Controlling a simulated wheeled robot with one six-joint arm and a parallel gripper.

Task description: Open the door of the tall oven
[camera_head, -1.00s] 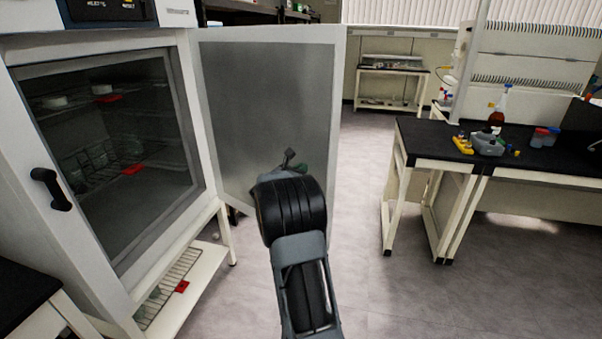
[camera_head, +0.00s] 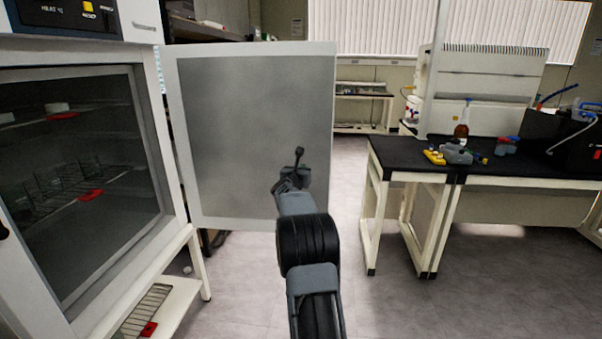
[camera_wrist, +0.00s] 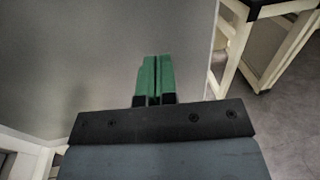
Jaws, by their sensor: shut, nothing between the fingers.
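The tall oven (camera_head: 161,190) stands at the left, with its dark window and shelves facing me. A door (camera_head: 325,80) with a white frame and grey panel stands swung out from the oven's right side, its panel facing me. My gripper is in front of the grey panel; in the head view its fingertips are hidden behind my wrist. In the wrist view my gripper (camera_wrist: 155,75) shows green fingers shut together with nothing between them, in front of the panel near its right edge. I cannot tell whether they touch it.
A black-topped bench (camera_head: 400,160) with a spray bottle (camera_head: 462,128) and small items stands at the right. A low shelf (camera_head: 152,290) with a wire rack is under the oven. Clear floor (camera_head: 345,215) lies between door and bench.

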